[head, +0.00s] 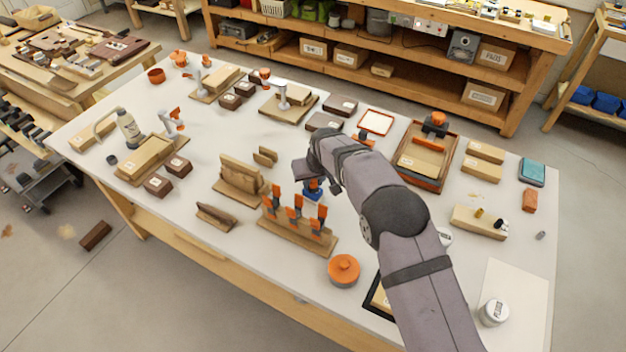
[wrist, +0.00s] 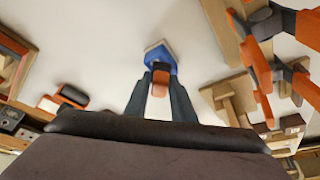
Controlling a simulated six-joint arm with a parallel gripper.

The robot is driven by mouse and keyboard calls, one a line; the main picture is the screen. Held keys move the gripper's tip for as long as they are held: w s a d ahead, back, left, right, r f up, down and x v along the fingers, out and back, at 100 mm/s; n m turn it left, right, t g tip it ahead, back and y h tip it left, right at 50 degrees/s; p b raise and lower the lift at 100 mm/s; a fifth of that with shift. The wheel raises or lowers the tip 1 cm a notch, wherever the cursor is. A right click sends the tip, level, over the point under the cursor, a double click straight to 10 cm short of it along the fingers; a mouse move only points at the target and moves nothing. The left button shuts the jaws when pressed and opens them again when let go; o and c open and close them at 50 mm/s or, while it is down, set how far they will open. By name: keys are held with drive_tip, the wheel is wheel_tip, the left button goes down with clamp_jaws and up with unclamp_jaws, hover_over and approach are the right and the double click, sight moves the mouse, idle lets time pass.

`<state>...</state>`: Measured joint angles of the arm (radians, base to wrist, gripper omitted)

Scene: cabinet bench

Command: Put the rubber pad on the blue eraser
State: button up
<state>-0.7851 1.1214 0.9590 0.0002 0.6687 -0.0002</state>
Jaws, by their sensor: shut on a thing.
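My gripper (wrist: 160,82) is shut on a small orange-pink piece, which I take to be the rubber pad (wrist: 159,88). The pad sits between the two grey fingertips. The blue eraser (wrist: 158,58), blue with a pale edge, shows just beyond the fingertips in the wrist view. In the head view it is a small blue patch (head: 313,190) under my gripper, behind the row of orange clamps. My arm and wrist hide much of this spot, and the pad is not clear there. I cannot tell whether pad and eraser touch.
A wooden rack of orange-and-grey clamps (head: 297,235) stands close in front of the gripper. A wooden holder (head: 238,183) is to the left, and an orange round container (head: 343,270) is nearer. A wooden tray (head: 425,160) lies to the right. Bare white tabletop surrounds the eraser.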

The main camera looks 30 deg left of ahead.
drive_tip(key=shift+f, duration=0.2)
drive_tip(key=o, duration=1)
drive_tip(key=shift+r, duration=0.2)
drive_tip(key=shift+s+d+r, duration=0.1)
drive_tip(key=shift+r, duration=0.3)
drive_tip(key=b+v, duration=0.2)
drive_tip(key=v, duration=0.9)
drive_tip(key=shift+b, duration=0.4)
drive_tip(key=shift+d, duration=0.1)
